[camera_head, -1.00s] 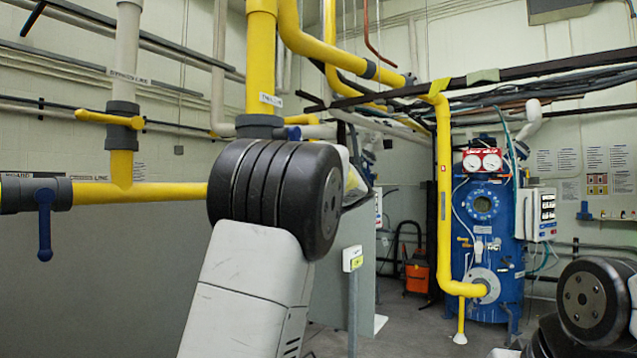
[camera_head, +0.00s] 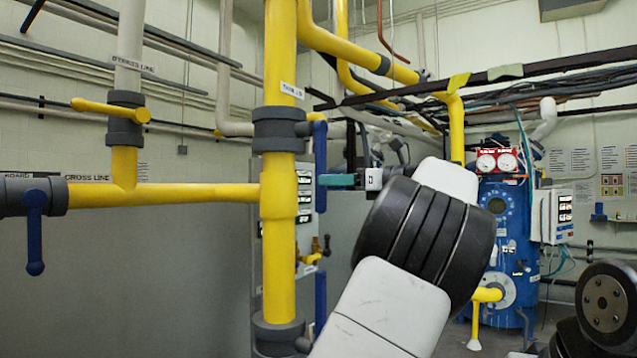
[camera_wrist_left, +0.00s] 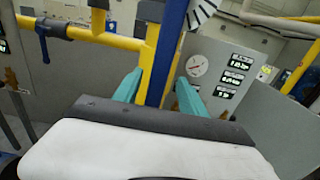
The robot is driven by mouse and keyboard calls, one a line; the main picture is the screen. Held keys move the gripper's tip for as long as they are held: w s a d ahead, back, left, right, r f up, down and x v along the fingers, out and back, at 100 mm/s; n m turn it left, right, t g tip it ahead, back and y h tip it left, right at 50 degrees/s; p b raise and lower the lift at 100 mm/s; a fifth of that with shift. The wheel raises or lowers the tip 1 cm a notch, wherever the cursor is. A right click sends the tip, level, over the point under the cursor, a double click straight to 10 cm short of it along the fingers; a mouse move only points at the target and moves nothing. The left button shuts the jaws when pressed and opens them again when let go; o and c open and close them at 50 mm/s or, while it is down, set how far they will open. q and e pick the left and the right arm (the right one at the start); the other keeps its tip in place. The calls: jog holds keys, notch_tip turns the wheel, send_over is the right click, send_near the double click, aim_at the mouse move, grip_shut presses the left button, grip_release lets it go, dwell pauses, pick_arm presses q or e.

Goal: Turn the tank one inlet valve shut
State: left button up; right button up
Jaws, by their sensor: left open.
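A yellow vertical pipe (camera_head: 279,215) carries a grey valve collar (camera_head: 280,130) under a small white label, too small to read surely. A long blue handle (camera_head: 320,165) hangs down from this valve, parallel to the pipe on its right. My left gripper (camera_head: 340,181) has teal fingers and reaches the handle from the right. In the left wrist view, the open fingers (camera_wrist_left: 160,92) stand on either side of the blue handle (camera_wrist_left: 167,55), with the yellow pipe just beyond. Whether a finger touches the handle I cannot tell. My right gripper is not in view.
A second grey valve (camera_head: 277,335) with a blue handle (camera_head: 320,300) sits lower on the pipe. A yellow-handled valve (camera_head: 125,118) and a blue-handled valve (camera_head: 36,200) are at left. A gauge panel (camera_wrist_left: 215,75) stands behind. A blue tank (camera_head: 505,225) stands at back right.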

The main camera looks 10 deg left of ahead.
pick_arm(q)
jog(key=x, duration=0.7)
jog(key=shift+a, duration=0.3)
grip_shut()
dwell(1.1)
